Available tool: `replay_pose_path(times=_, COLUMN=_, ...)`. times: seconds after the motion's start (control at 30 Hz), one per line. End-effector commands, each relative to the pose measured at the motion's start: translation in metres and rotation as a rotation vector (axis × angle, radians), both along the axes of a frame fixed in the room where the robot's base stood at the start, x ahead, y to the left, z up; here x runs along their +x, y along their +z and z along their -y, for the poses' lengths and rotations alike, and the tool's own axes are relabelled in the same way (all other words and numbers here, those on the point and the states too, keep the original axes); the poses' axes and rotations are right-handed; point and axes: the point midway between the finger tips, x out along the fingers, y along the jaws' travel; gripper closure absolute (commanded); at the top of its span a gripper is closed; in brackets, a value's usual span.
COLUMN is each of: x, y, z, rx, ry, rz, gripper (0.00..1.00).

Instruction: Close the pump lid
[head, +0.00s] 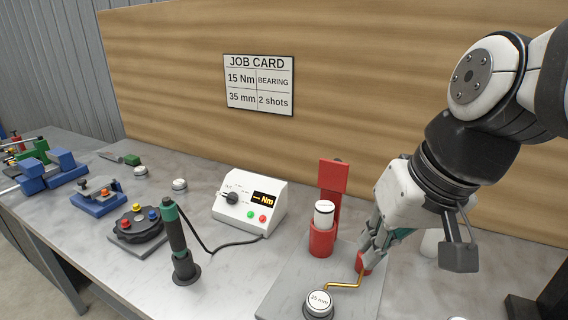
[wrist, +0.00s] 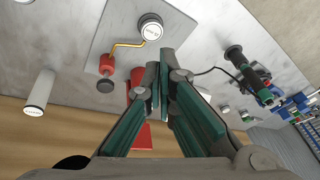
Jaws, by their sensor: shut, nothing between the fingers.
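The pump's red lid (head: 333,177) stands upright, open, behind its red cup (head: 321,242). A white cartridge (head: 324,212) sits upright in the cup and sticks out of its top. My gripper (head: 369,254) is shut and empty, pointing down to the right of the cup, near a small red part of the pump (head: 365,264). In the wrist view my gripper (wrist: 161,78) hides much of the cup and lid; part of the red lid (wrist: 143,137) shows behind the fingers. Whether the fingers touch the pump cannot be told.
A brass pipe (head: 347,284) runs to a white-topped round part (head: 318,302) on the grey base plate (head: 285,285). A white cylinder (wrist: 40,90) stands to the right of my gripper in the head view. A meter box (head: 250,205) and black-green tool (head: 178,245) stand left.

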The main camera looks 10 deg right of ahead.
Motion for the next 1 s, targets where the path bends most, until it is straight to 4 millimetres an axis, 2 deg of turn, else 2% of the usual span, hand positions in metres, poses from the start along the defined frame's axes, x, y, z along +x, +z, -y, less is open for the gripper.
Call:
replay_pose_path(times=0.3, x=0.082, y=-0.015, z=-0.022, rx=0.375, ry=-0.048, rz=-0.145, gripper=1.00)
replay_pose_path(times=0.47, x=0.133, y=-0.021, z=-0.018, rx=0.586, ry=-0.091, rz=-0.143, gripper=1.00)
replay_pose_path(times=0.57, x=0.167, y=-0.025, z=-0.008, rx=0.719, ry=-0.127, rz=-0.117, gripper=1.00)
replay_pose_path(times=0.77, x=0.236, y=-0.038, z=0.035, rx=0.978, ry=-0.225, rz=-0.004, gripper=1.00)
replay_pose_path(times=0.9, x=0.279, y=-0.051, z=0.082, rx=1.139, ry=-0.315, rz=0.121, gripper=1.00)
replay_pose_path(times=1.0, x=0.303, y=-0.063, z=0.119, rx=1.229, ry=-0.384, rz=0.219, gripper=1.00)
